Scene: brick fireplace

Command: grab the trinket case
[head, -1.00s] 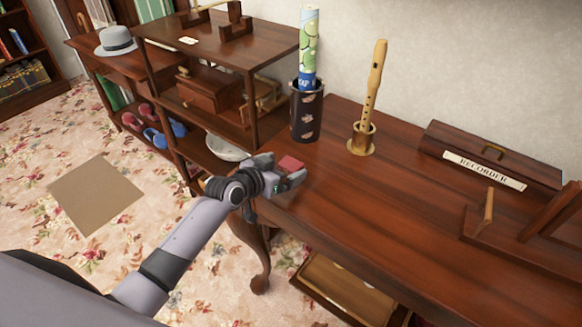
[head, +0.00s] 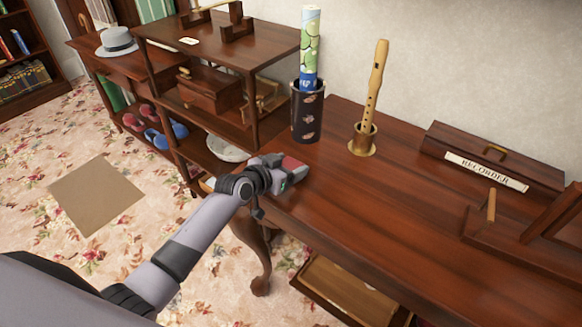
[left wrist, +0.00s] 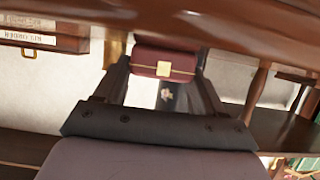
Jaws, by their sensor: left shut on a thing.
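The trinket case (left wrist: 166,62) is a small dark red box with a gold clasp, seen in the left wrist view between my fingers. In the head view its red top (head: 292,164) shows at the left end of the desk. My left gripper (head: 294,172) is shut on the case, with a finger on each side of it. The case is at the desk top; I cannot tell whether it still touches the wood. My right gripper is not in view.
The wooden desk (head: 370,230) has clear room in its middle. A dark cylinder (head: 307,112) with a rolled poster and a recorder (head: 376,80) on a stand are behind. A recorder case (head: 490,155) lies right. Shelves (head: 215,45) stand left, with a white bowl (head: 226,148).

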